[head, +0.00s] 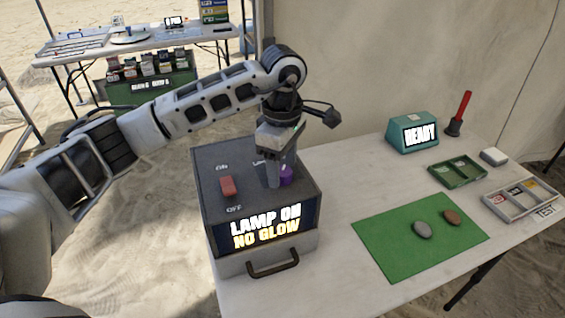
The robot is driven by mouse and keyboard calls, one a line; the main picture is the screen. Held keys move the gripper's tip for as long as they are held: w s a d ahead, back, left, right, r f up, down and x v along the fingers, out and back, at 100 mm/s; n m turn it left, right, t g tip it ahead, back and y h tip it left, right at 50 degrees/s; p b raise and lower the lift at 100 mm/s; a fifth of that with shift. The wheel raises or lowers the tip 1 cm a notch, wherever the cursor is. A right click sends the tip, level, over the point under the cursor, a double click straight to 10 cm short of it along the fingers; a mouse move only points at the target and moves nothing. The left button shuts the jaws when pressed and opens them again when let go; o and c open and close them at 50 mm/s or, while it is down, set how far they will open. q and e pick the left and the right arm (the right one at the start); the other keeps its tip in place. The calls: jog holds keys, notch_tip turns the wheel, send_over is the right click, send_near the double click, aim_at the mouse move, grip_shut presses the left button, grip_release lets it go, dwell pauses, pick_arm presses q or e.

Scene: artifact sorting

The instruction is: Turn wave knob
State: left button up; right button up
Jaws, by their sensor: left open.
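A grey box machine (220,165) stands at the left end of the white table. Its front display reads "LAMP ON NO GLOW". A red switch (228,186) sits on its top between the "ON" and "OFF" labels. A purple knob (286,177) is on the top, right of the switch, and is partly hidden by my gripper. My left gripper (280,184) reaches down over the knob with its fingers open, close around or beside it; I cannot tell whether they touch it. My right gripper is not in view.
A green mat (385,255) holds a grey stone (422,230) and a brown stone (452,216). Behind are a teal "READY" device (398,143), a red-handled tool (459,112), a green tray (448,181), a white block (494,156) and a sectioned "TEST" tray (488,202). Another table (90,49) stands behind.

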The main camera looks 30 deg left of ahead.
pick_arm(q)
jog(key=shift+f, duration=0.3)
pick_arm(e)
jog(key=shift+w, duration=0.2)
pick_arm(q)
jog(key=c, duration=1)
jog(key=shift+n, duration=0.3)
jog(key=n+b, duration=0.1)
jog(key=n, duration=0.4)
jog(key=shift+b, duration=0.3)
jog(key=n, duration=0.4)
jog(key=shift+b, duration=0.3)
jog(key=n, duration=0.4)
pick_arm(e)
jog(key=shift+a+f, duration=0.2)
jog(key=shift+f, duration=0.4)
pick_arm(q)
jog(key=shift+r+n, duration=0.1)
jog(key=shift+n, duration=0.2)
